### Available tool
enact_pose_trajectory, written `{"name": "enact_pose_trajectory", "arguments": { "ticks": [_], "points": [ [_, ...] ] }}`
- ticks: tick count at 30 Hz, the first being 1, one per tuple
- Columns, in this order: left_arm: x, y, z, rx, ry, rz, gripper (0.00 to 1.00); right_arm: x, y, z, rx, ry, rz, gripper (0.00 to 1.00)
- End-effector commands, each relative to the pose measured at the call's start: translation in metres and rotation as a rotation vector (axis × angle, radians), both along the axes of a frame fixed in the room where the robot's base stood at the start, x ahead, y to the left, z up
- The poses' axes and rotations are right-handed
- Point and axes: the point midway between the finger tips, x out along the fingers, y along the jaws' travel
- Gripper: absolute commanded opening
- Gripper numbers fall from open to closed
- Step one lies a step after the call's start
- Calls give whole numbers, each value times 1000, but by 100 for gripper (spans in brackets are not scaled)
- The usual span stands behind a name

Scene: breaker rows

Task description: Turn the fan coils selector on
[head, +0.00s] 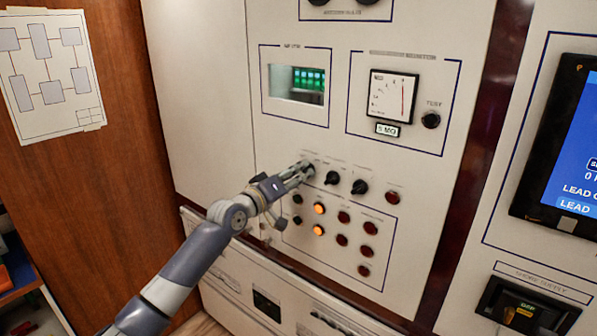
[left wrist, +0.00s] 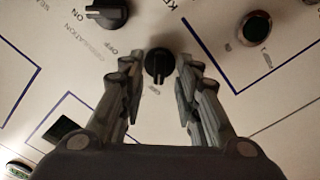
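A row of black selector knobs sits on the white panel in the head view, with one knob (head: 332,177) in the middle and another (head: 359,187) to its right. The leftmost knob (left wrist: 158,65) is mostly hidden by my left gripper (head: 303,171) in the head view. In the left wrist view this knob stands between the two fingers of my left gripper (left wrist: 155,72), which are apart with gaps on both sides. A neighbouring knob (left wrist: 107,14) shows at the upper left there. Labels are too small or blurred to tell which knob is the fan coils selector. My right gripper is out of view.
Several round lamps or buttons sit below the knobs, including a lit orange one (head: 319,208) and a red one (head: 369,228). A gauge (head: 392,96) and a black TEST knob (head: 430,120) are above. A screen (head: 572,150) stands at right.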

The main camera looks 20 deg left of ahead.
Motion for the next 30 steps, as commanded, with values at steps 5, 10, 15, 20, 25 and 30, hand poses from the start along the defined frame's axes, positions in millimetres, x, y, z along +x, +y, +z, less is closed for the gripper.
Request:
{"name": "enact_pose_trajectory", "arguments": {
  "ticks": [5, 10, 15, 20, 25, 30],
  "points": [
    [5, -2, 0, 1, -1, 1, 30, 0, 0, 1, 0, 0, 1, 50],
    [5, -2, 0, 1, -1, 1, 30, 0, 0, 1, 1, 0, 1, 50],
    [5, -2, 0, 1, -1, 1, 3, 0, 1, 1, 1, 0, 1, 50],
    [4, -2, 0, 1, -1, 1, 0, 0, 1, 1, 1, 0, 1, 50],
    [4, -1, -1, 8, -4, 1, 0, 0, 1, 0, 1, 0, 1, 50],
    [4, -2, -2, 49, -18, 0, 0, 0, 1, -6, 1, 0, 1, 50]
  ]
}}
